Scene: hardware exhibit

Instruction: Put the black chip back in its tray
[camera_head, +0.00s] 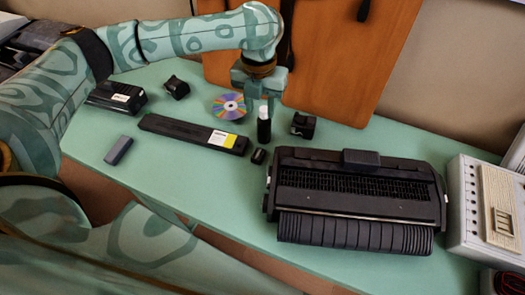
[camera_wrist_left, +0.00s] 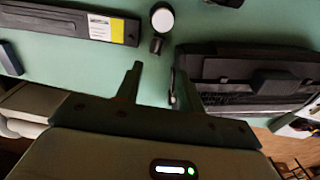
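A small black block (camera_head: 259,156) lies on the green table and may be the chip, but I cannot tell for sure. It also shows in the left wrist view (camera_wrist_left: 156,44), beyond my fingertips. No tray for it is clearly recognisable. My left gripper (camera_head: 262,97) points down over the table, just behind the block in the head view. In the left wrist view its two fingers (camera_wrist_left: 154,78) stand apart with only table between them. A black cylinder with a white top (camera_head: 264,127) stands close to the gripper and the block. My right gripper is in neither view.
A large black ridged unit (camera_head: 355,200) fills the right middle of the table. A long black cartridge (camera_head: 190,133) with a yellow label, a disc (camera_head: 229,106) and a grey stick (camera_head: 118,150) lie left. A beige device (camera_head: 480,210) stands far right. The front left table is clear.

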